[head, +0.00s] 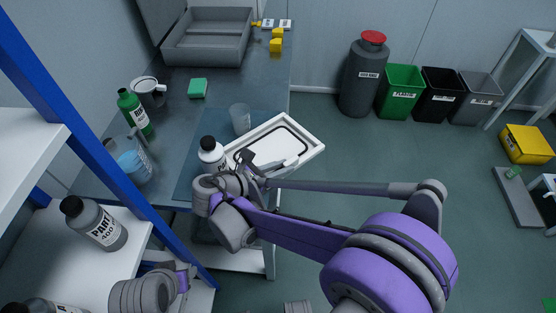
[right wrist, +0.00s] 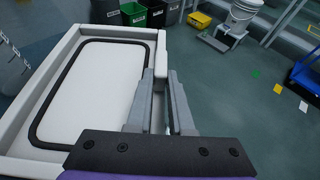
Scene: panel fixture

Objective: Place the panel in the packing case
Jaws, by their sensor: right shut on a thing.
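The panel (head: 308,139) is a shallow white rectangular piece with a raised rim and a black seal line inside. It reaches past the right edge of the dark work table, near its front. My right gripper (head: 282,164) is shut on the panel's rim; in the right wrist view the fingers (right wrist: 163,104) straddle the rim of the panel (right wrist: 96,95). The arm hides the panel's near corner. The packing case (head: 203,52) is a grey open box at the far end of the table, its lid raised.
A white bottle (head: 211,155) and a clear cup (head: 240,118) stand close by the panel's left side. A green bottle (head: 134,112), a jug (head: 149,91) and a green block (head: 198,88) stand farther left. Blue shelving (head: 95,150) borders the left.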

